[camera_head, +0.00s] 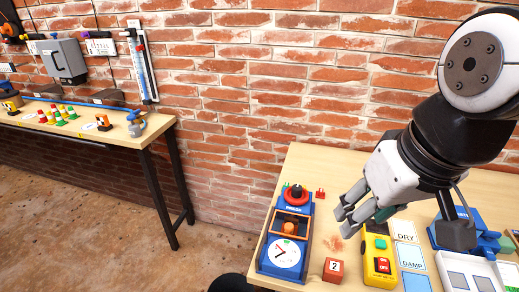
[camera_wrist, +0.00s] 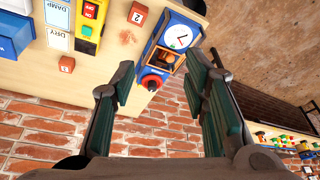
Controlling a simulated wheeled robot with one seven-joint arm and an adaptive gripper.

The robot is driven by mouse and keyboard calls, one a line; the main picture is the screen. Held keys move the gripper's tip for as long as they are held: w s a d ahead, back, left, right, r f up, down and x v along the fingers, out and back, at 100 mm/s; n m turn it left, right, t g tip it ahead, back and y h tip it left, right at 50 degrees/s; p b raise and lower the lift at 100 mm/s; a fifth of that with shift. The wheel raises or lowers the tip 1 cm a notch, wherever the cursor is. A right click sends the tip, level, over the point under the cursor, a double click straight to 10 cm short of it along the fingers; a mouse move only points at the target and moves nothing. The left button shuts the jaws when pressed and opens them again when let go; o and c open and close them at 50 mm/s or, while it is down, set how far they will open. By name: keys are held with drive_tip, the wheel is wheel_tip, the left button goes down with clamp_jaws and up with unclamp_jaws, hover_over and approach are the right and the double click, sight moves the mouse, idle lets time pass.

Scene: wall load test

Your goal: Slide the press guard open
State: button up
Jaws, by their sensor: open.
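A blue device (camera_head: 265,258) stands at the left end of the right-hand table. It has a white clock-like dial (camera_head: 285,253), a framed window with an orange-brown round part inside (camera_head: 289,228), and a red ring with a black knob (camera_head: 294,194). No part is clearly marked as the press guard; the framed window may be it, and I cannot tell if it is shut. My gripper (camera_head: 347,214) is open and empty, above the table to the right of the device. In the wrist view the device's dial (camera_wrist: 179,37) and red ring (camera_wrist: 152,82) show between and beyond the open fingers (camera_wrist: 162,68).
A yellow box with green and red buttons (camera_head: 379,257), a red block marked 2 (camera_head: 333,269) and cards marked DRY (camera_head: 404,230) and DAMP (camera_head: 411,257) lie close by. A brick wall (camera_head: 235,120) stands behind. Another table (camera_head: 150,132) is at left.

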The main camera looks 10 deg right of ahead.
drive_tip(key=w+a+f+n+g, duration=0.1)
drive_tip(key=w+f, duration=0.1)
drive_tip(key=w, duration=0.4)
drive_tip(key=w+a+f+n+g, duration=0.1)
drive_tip(key=w+a, duration=0.1)
drive_tip(key=w, duration=0.3)
drive_tip(key=n+g+p, duration=0.1)
drive_tip(key=n+g, duration=0.1)
hover_over(289, 225)
wheel_tip(289, 225, down, 8)
wheel_tip(289, 225, down, 14)
drive_tip(key=shift+s+r, duration=0.1)
drive_tip(key=shift+r, duration=0.05)
clamp_jaws()
